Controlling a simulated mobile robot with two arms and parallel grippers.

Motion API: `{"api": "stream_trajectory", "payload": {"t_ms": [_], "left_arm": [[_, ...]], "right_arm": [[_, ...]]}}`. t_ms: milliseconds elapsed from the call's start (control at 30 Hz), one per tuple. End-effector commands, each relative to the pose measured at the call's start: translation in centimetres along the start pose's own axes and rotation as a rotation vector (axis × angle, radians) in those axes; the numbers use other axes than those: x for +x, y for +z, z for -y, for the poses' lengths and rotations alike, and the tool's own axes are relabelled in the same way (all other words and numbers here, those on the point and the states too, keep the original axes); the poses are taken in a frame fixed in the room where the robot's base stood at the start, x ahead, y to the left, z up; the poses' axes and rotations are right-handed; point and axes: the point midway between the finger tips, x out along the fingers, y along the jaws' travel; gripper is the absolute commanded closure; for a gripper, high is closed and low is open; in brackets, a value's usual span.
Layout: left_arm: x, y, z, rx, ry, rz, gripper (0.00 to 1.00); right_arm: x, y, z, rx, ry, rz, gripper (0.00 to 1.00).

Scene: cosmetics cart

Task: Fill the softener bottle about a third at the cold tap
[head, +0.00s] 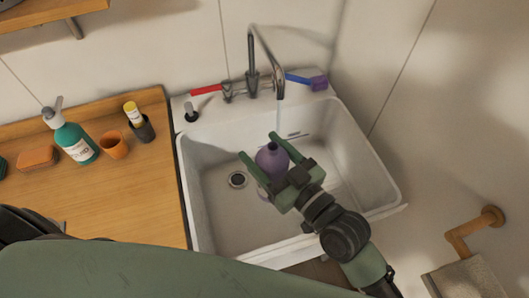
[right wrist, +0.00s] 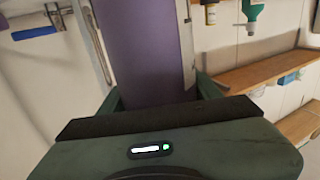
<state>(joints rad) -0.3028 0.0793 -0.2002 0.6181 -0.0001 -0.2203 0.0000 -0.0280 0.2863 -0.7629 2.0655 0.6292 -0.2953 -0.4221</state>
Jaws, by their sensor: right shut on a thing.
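The purple softener bottle (head: 270,161) is held over the white sink basin by my right gripper (head: 259,146), its fingers on either side of it. The bottle's body (right wrist: 145,50) fills the space between the fingers in the right wrist view. I cannot tell whether the stream enters the bottle's mouth, or the level inside. The blue cold lever (head: 304,80) is right of the spout. My left gripper is not in view.
The sink (head: 225,222) has a drain (head: 237,179) and a red lever (head: 206,90). A wooden holder (head: 470,230) is on the right wall.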

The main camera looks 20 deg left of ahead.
Motion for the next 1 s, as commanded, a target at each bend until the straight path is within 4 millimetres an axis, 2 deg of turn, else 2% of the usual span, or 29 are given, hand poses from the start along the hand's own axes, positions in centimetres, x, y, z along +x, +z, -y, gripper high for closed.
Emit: {"api": "stream_trajectory", "payload": {"t_ms": [33,600,800,1000], "left_arm": [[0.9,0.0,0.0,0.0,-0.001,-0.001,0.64],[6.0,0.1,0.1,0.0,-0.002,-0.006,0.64],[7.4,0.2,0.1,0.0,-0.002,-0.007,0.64],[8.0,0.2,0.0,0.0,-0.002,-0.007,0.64]], "right_arm": [[0.4,0.6,-0.5,-0.002,0.002,-0.003,0.98],[4.8,3.5,-4.9,0.0,0.002,-0.002,0.98],[6.0,4.2,-6.2,0.0,0.002,-0.003,0.98],[6.6,4.4,-6.9,0.0,0.002,-0.002,0.98]]}}
